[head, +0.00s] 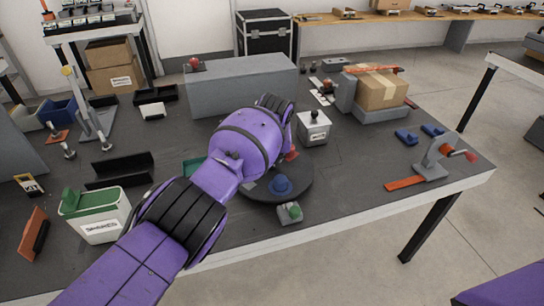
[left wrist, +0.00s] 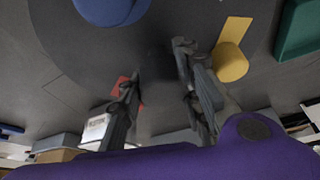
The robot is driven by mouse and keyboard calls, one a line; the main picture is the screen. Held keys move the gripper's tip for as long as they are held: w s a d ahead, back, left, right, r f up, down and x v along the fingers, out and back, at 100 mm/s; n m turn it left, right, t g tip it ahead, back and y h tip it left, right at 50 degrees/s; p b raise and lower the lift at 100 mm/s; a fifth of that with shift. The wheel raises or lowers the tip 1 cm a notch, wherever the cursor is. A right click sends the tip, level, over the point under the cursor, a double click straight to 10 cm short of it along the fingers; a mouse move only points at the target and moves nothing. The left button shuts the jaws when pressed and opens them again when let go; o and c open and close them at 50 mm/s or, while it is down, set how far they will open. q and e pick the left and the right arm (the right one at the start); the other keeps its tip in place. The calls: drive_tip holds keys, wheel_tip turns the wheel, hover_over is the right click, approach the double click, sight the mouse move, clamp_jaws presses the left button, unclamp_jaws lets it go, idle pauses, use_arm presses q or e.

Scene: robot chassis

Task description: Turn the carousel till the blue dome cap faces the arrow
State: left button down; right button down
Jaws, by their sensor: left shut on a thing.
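The carousel (head: 300,190) is a dark round disc on the bench, partly covered by my left arm. The blue dome cap (head: 281,186) sits on its near part; it also shows at the top edge of the left wrist view (left wrist: 110,8). A yellow round piece (left wrist: 230,62) and a red piece (left wrist: 121,84) are on the disc around my left gripper (left wrist: 158,62). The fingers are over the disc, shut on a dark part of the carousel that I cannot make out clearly. I cannot make out the arrow. My right gripper is out of view.
A small grey block with a green top (head: 290,212) stands just in front of the disc. A grey box with a black knob (head: 314,128) stands behind it on the right. A white bin with a green lid (head: 95,215) is at the left.

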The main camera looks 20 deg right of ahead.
use_arm(q)
drive_tip(key=shift+s+d+f, duration=0.2)
drive_tip(key=shift+s+f, duration=0.15)
drive_tip(key=shift+f, duration=0.05)
drive_tip(key=c, duration=1.3)
unclamp_jaws()
drive_tip(key=shift+w+r, duration=0.1)
drive_tip(key=shift+r, duration=0.1)
drive_tip(key=shift+w+r, duration=0.1)
drive_tip(key=shift+r, duration=0.05)
drive_tip(key=shift+r, duration=0.45)
drive_tip(key=v, duration=1.1)
drive_tip(key=shift+s+f, duration=0.2)
drive_tip(key=shift+s, duration=0.05)
